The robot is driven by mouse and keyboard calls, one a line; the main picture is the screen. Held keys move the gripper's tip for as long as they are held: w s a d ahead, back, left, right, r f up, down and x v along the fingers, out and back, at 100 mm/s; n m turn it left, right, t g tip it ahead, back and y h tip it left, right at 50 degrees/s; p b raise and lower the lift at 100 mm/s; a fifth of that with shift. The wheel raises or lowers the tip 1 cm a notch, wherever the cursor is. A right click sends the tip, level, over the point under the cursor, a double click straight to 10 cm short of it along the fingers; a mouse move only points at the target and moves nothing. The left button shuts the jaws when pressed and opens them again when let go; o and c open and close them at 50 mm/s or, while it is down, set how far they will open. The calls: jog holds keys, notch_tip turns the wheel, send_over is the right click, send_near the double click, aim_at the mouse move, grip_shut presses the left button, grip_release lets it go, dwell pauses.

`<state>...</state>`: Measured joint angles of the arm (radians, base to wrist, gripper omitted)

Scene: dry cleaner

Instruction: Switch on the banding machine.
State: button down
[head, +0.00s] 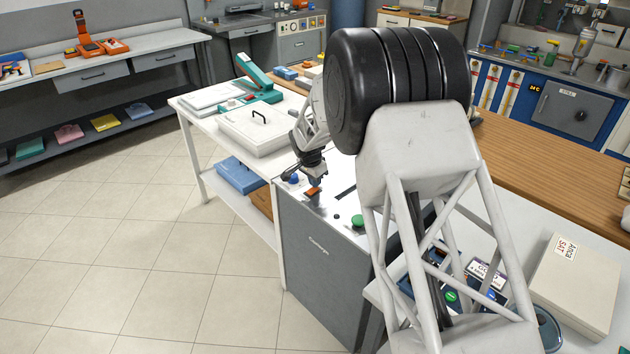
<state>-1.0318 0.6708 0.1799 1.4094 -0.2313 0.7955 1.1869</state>
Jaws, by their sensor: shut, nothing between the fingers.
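The machine that looks like the banding machine is a grey cabinet (322,262) with a light top panel, left of my arm. Its top carries a blue knob (293,179), an orange-red switch (312,193), a dark slot (345,193) and a green button (357,221). My gripper (315,182) is shut and empty, pointing down just above the orange-red switch. I cannot tell whether the fingertips touch it, or which way the switch is set. My arm hides the right part of the machine's top.
A white table (193,121) behind the machine holds a white lidded box (258,135) and a green tool (262,83). A beige box (578,277) lies on the surface at the right. A wooden counter (540,165) runs behind my arm. The tiled floor at left is clear.

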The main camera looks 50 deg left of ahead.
aim_at(307, 193)
jog(key=shift+f, duration=0.1)
jog(key=shift+f+g, duration=0.2)
jog(key=shift+g, duration=0.1)
jog(key=shift+s, duration=0.1)
jog(key=shift+s+r, duration=0.35)
jog(key=shift+s, duration=0.15)
jog(key=shift+r, duration=0.2)
dwell(0.5)
notch_tip(307, 193, up, 13)
jog(key=s, duration=0.2)
jog(key=shift+s+r, duration=0.2)
jog(key=shift+s, duration=0.15)
dwell(0.4)
